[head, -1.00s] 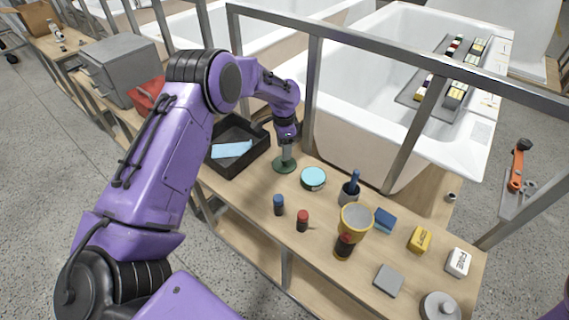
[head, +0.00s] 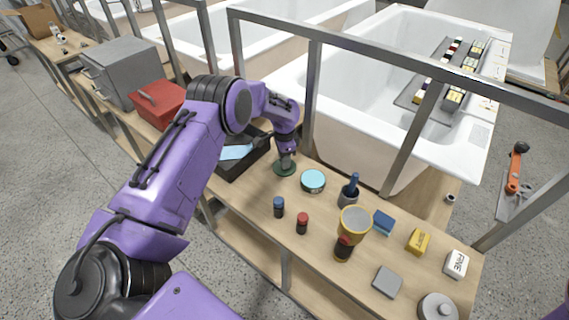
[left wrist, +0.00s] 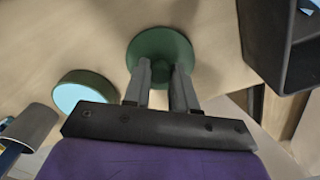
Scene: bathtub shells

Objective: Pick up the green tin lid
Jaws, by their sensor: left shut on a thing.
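The green tin lid (head: 285,166) is a dark green disc on the wooden bench, between the black tray and the round tin. In the left wrist view the green tin lid (left wrist: 160,46) lies below the fingers. My left gripper (head: 286,158) points down over its middle. In the left wrist view my left gripper (left wrist: 159,72) is shut on the lid's centre, where a small knob is mostly hidden between the fingertips. The round tin with a light blue top (head: 313,180) stands just right of the lid. My right gripper is not in view.
The black tray (head: 236,170) with a light blue cloth is close on the left. A blue-capped bottle (head: 279,207), a red-capped bottle (head: 302,223) and a yellow cup (head: 354,223) stand in front and right. A metal frame post (head: 311,95) rises behind the lid.

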